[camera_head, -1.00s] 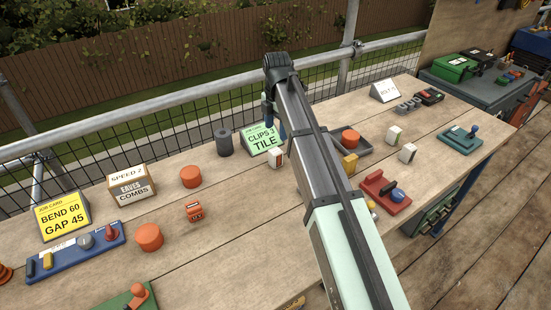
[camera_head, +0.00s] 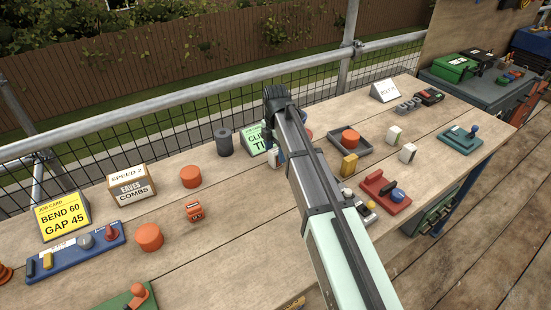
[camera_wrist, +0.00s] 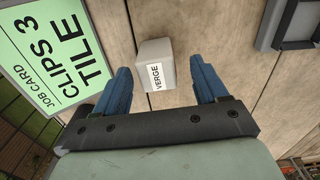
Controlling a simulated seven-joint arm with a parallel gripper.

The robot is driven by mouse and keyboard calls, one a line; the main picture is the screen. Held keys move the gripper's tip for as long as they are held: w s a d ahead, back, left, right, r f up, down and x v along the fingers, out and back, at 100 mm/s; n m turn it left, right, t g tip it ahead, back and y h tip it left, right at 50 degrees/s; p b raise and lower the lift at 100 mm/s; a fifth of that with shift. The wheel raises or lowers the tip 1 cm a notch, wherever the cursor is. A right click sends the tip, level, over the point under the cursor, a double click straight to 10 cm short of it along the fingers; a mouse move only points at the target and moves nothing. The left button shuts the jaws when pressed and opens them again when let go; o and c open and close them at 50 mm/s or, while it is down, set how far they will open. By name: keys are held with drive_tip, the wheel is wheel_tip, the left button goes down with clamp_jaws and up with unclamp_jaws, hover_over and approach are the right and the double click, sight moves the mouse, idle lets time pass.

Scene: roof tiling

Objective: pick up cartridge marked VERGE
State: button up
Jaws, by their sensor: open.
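The cartridge marked VERGE (camera_wrist: 153,64) is a small pale grey-white block with a white label. It stands on the wooden bench in the wrist view, between and slightly beyond my gripper's blue fingers. My gripper (camera_wrist: 161,88) is open, with a finger on each side and gaps to the block. In the head view, my gripper (camera_head: 276,147) is above the bench beside the green job card. The VERGE cartridge (camera_head: 274,158) is mostly hidden there behind my arm. Finger height above the bench is hard to tell.
The green CLIPS 3 TILE card (camera_wrist: 48,55) stands close on the left. A grey tray (camera_head: 366,153) holding an orange cylinder lies to the right. Two other white blocks (camera_head: 394,135) stand further right. A dark cylinder (camera_head: 223,142) stands left of the card.

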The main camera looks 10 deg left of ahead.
sight(276, 151)
wheel_tip(276, 151, down, 4)
drive_tip(key=shift+w+f, duration=0.1)
drive_tip(key=shift+w, duration=0.05)
drive_tip(key=shift+c, duration=0.2)
drive_tip(key=c, duration=1)
drive_tip(key=shift+r, duration=0.2)
